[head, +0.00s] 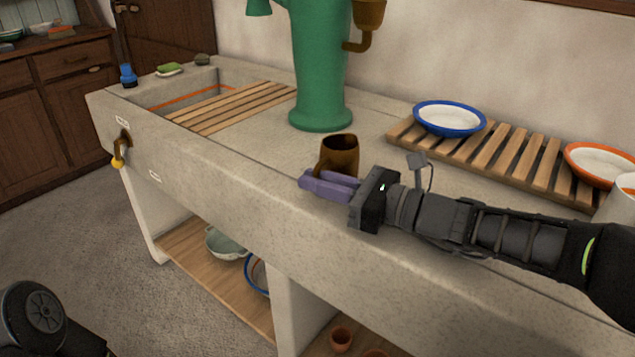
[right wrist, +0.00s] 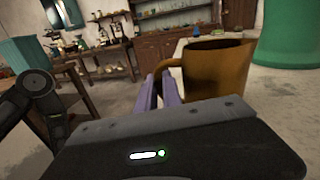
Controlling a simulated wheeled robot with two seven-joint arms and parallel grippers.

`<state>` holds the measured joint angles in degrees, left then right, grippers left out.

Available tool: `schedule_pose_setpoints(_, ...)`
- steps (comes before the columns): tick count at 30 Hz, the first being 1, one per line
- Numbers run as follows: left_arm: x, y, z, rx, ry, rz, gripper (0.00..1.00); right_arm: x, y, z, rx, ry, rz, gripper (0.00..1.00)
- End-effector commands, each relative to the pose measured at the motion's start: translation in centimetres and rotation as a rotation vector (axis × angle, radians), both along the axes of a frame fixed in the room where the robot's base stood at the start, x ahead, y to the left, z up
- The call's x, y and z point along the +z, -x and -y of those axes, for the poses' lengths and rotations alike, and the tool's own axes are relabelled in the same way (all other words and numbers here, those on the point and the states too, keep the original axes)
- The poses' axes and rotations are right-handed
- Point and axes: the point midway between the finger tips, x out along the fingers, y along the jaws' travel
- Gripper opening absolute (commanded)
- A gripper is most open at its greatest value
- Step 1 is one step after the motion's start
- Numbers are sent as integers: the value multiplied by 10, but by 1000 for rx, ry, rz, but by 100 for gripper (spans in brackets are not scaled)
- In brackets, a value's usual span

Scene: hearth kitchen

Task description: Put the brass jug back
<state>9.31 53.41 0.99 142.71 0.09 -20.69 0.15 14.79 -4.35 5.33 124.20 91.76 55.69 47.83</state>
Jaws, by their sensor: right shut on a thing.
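The brass jug (head: 341,152) is upright at the front of the stone counter, below the green pump. Its base is hidden behind my right gripper (head: 312,185), so I cannot tell whether it touches the counter. The purple fingers are shut on the jug's handle. In the right wrist view the jug (right wrist: 214,70) is just right of the fingers (right wrist: 160,92), with the handle reaching between them. My left gripper is not in view; only part of my left arm shows at the lower left.
The green pump (head: 319,70) stands behind the jug. A slatted rack (head: 512,157) with a blue-rimmed bowl (head: 450,118) and an orange-rimmed bowl (head: 600,162) is to the right. The sink (head: 185,95), partly covered by slats (head: 232,107), is to the left. Bowls sit on the lower shelf (head: 205,262).

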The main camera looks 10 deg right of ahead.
Motion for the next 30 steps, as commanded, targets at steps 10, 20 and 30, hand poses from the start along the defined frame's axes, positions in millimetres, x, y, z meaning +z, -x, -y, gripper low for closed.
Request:
schedule_pose_setpoints(10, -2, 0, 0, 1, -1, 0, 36, -3, 0, 0, 0, -1, -1, 20)
schedule_pose_setpoints(20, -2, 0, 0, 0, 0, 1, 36, -3, 0, 0, 0, 0, 0, 31)
schedule_pose_setpoints(30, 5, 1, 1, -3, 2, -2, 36, 2, 11, 15, -3, 1, -1, 31)
